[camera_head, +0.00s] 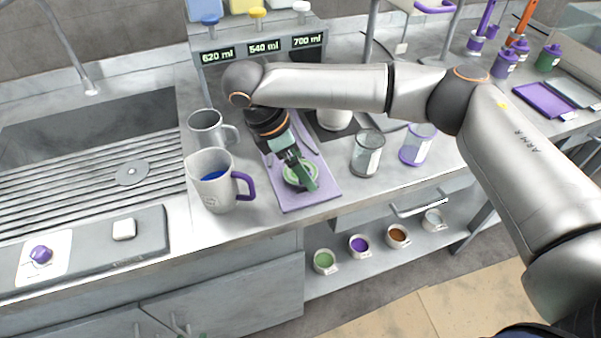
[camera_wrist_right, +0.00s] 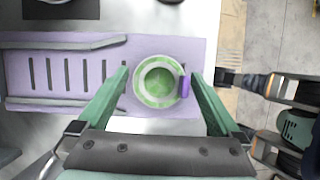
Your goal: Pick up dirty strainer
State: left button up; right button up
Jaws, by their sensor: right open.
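The dirty strainer (camera_head: 299,174) is a small round piece with green residue and a pale rim, on the near end of a purple tray (camera_head: 318,195). In the right wrist view the strainer (camera_wrist_right: 160,82) has a purple handle on its right side. My right gripper (camera_head: 301,175) points down over it and partly hides it in the head view. In the wrist view its green fingers (camera_wrist_right: 162,100) are spread, one on either side of the strainer, with nothing held. Contact cannot be told. My left gripper does not show in the head view.
A mug with blue liquid (camera_head: 207,193) and a grey mug (camera_head: 205,128) stand left of the tray. Glass cups (camera_head: 367,155) stand to its right. A dispenser (camera_head: 265,45) rises behind. A sink (camera_head: 80,150) lies left. The counter's front edge is close.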

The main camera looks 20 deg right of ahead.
jog(key=c, duration=1.1)
jog(key=shift+r, duration=0.1)
